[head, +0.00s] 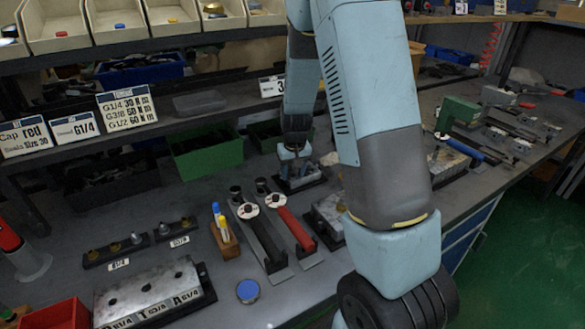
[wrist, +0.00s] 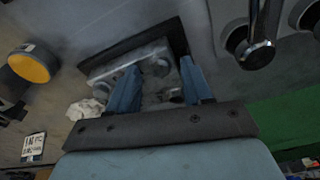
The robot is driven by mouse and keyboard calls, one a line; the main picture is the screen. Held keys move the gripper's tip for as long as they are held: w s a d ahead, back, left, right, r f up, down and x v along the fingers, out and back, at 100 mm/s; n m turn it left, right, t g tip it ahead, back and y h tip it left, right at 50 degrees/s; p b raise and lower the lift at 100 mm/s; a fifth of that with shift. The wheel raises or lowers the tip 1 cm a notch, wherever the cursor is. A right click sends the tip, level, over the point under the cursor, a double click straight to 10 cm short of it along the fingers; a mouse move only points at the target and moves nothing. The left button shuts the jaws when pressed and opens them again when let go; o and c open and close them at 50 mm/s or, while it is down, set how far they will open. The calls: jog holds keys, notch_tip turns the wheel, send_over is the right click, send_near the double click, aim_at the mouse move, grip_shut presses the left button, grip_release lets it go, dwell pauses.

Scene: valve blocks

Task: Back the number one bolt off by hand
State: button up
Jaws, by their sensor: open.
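A grey metal valve block (head: 303,182) on a dark base plate sits on the bench near the middle of the head view. It also shows in the wrist view (wrist: 115,62), beyond and between my fingers. My gripper (head: 294,152) points down just above this block. In the wrist view its two blue fingers stand apart with a gap between them (wrist: 158,82). I see nothing held in the gap. Round shapes like bolt heads show on the block, but I cannot tell which is number one. My fingers hide part of the block, and contact cannot be told.
Two tools with round dials, one black (head: 259,240) and one red-handled (head: 295,228), lie left of the block. A larger block (head: 150,292) stands front left. A green bin (head: 206,153) is behind. A blue-topped round item (head: 248,291) lies in front.

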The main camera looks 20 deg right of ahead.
jog(key=shift+c, duration=0.4)
grip_shut()
jog(key=shift+d+n+y, duration=0.1)
jog(key=shift+n+y, duration=0.2)
jog(key=shift+n, duration=1.7)
jog(key=n, duration=0.5)
jog(key=shift+g+y, duration=0.3)
jog(key=n, duration=0.6)
jog(key=shift+n+g+y, duration=0.3)
jog(key=shift+g, duration=0.1)
jog(key=n+g, duration=0.1)
jog(key=n, duration=0.5)
jog(key=shift+w, duration=0.1)
